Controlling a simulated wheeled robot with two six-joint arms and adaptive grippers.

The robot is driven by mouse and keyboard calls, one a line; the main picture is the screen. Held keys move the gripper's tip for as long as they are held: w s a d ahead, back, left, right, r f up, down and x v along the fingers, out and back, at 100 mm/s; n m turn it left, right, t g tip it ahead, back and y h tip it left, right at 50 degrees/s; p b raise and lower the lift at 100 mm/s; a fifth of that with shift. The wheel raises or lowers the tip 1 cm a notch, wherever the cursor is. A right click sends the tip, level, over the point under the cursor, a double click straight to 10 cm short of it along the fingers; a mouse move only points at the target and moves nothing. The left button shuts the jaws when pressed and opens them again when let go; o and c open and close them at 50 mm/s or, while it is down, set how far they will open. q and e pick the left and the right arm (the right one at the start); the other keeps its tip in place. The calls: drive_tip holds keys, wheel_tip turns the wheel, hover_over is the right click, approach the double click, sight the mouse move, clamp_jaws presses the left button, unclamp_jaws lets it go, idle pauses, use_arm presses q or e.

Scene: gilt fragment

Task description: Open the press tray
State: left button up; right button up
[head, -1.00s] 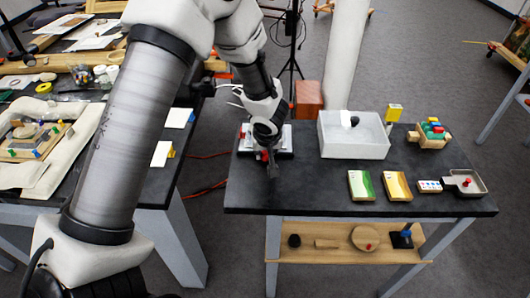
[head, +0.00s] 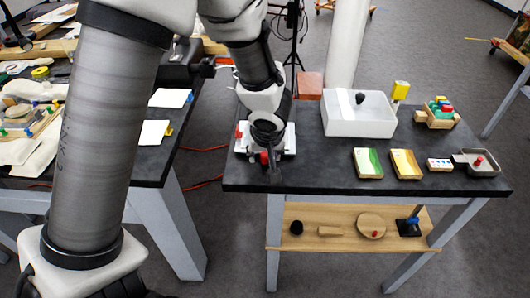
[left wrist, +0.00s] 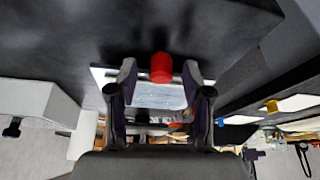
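The press (head: 289,144), a pale, low device with red parts, stands at the left end of the dark table and is largely hidden by my left arm in the head view. In the left wrist view, its silvery plate or tray (left wrist: 158,95) lies between my fingers. A red knob (left wrist: 161,67) stands at its near edge; it also shows in the head view (head: 264,158). My left gripper (left wrist: 160,72) is open, one finger on each side of the knob, with gaps visible on both sides. My right gripper is in neither view.
A white bin (head: 350,122) with a dark knob stands right of the press on the dark table (head: 310,172). Green and yellow cards (head: 368,163), a small grey tray (head: 482,169) and a wooden block rack (head: 437,116) lie farther right. Another cluttered table is at left.

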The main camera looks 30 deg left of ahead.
use_arm(q)
drive_tip(key=shift+r, duration=0.15)
drive_tip(key=v, duration=1.1)
drive_tip(key=shift+s+d+r, duration=0.15)
drive_tip(key=shift+d+r, duration=0.05)
drive_tip(key=shift+r, duration=0.1)
